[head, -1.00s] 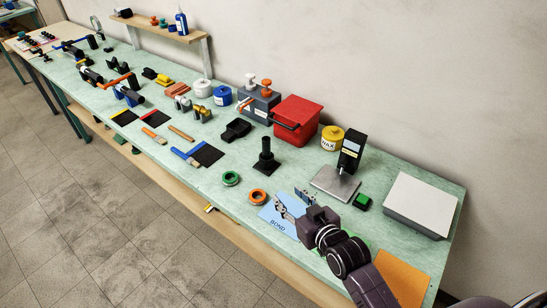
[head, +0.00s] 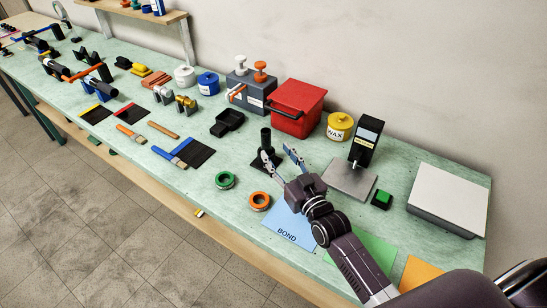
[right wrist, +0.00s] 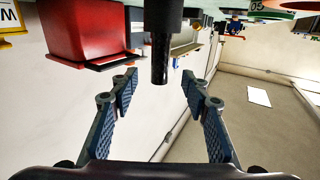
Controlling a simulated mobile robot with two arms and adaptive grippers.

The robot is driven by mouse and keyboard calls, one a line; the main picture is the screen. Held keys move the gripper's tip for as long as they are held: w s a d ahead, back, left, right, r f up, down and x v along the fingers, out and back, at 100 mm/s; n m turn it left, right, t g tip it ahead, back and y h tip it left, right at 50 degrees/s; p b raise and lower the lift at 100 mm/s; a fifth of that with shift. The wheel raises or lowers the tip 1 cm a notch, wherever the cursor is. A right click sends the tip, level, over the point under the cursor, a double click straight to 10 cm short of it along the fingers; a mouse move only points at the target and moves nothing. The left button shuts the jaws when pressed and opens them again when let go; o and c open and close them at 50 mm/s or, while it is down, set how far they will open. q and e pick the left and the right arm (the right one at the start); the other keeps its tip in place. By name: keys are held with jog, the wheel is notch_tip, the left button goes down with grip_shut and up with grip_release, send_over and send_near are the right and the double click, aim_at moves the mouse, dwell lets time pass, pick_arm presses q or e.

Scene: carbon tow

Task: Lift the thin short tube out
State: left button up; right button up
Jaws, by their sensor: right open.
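A dark upright tube (head: 265,137) stands in a black stand with a wider foot, near the middle of the bench. In the right wrist view, which is upside down, a thin dark tube (right wrist: 160,60) shows as a narrower end projecting from a thicker black sleeve (right wrist: 163,16). My right gripper (head: 277,152) is open and empty, its fingers directed at the stand. In the wrist view its fingertips (right wrist: 159,82) lie on either side of the tube's line, with clear gaps. The stand's foot is partly hidden by a finger. My left gripper is not in view.
A red bin (head: 296,110) and a yellow wax jar (head: 340,127) stand behind. A black press (head: 366,143) is to the right. Green (head: 225,180) and orange (head: 260,201) rings and a blue BOND sheet (head: 287,229) lie in front.

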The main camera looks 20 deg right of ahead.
aim_at(268, 142)
jog(key=shift+w+f, duration=0.3)
jog(key=shift+w, duration=0.1)
jog(key=shift+w+a+r, duration=0.1)
jog(key=shift+w, duration=0.25)
jog(key=w, duration=0.3)
jog(key=w+p, duration=0.1)
jog(key=w, duration=0.1)
jog(key=shift+w+a+r, duration=0.1)
jog(key=shift+a, duration=0.3)
jog(key=shift+w+a, duration=0.1)
jog(key=shift+w, duration=0.55)
grip_shut()
jog(key=shift+r+p, duration=2.95)
jog(key=shift+r, duration=0.05)
